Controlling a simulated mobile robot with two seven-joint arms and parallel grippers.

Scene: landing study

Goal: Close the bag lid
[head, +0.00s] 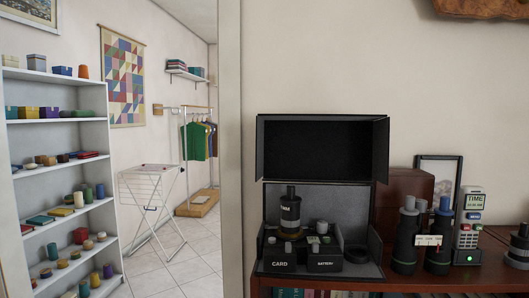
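The bag (376,270) is a dark grey case with a paler lining, at the right end of the room view on a wooden cabinet top. Its black lid (318,148) stands open and upright above the back of the bag, its hollow inner side facing me. A dark lens-like cylinder (290,212) stands in the left part of the bag and rises above the front compartments, which are labelled CARD and BATTERY. Several small items lie beside it. Neither of my grippers is in view.
Right of the bag stand black binoculars (405,243), a grey handset (469,225), a brown box (408,187) and a picture frame (455,168). The wooden cabinet top (330,282) shows a narrow strip in front. A white shelf (60,175) and drying rack (152,195) stand further left.

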